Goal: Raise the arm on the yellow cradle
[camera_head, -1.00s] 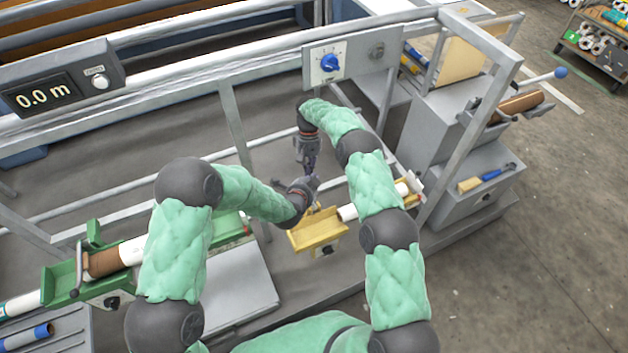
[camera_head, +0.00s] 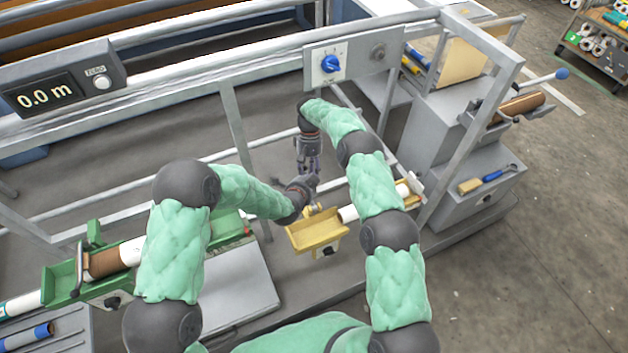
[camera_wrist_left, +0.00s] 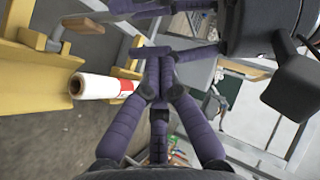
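The yellow cradle (camera_head: 318,236) sits on the machine's rail below my grippers in the head view. A white roll (camera_head: 348,213) lies at its right, partly behind my right arm. In the left wrist view the yellow cradle (camera_wrist_left: 22,95) is at the left, with the white roll's red-marked end (camera_wrist_left: 98,87) beside my fingers. My left gripper (camera_head: 311,183) is above the cradle's back edge; its purple fingers (camera_wrist_left: 159,62) come together in the wrist view, with nothing clearly between them. My right gripper (camera_head: 309,168) is just behind it, its fingers spread. The cradle's arm is mostly hidden by my left gripper.
A green cradle (camera_head: 62,278) with a brown-and-white roll stands at the left. A panel with a blue knob (camera_head: 330,63) and a display reading 0.0 m (camera_head: 42,95) are on the frame. Grey frame bars surround my arms. Open floor lies at the right.

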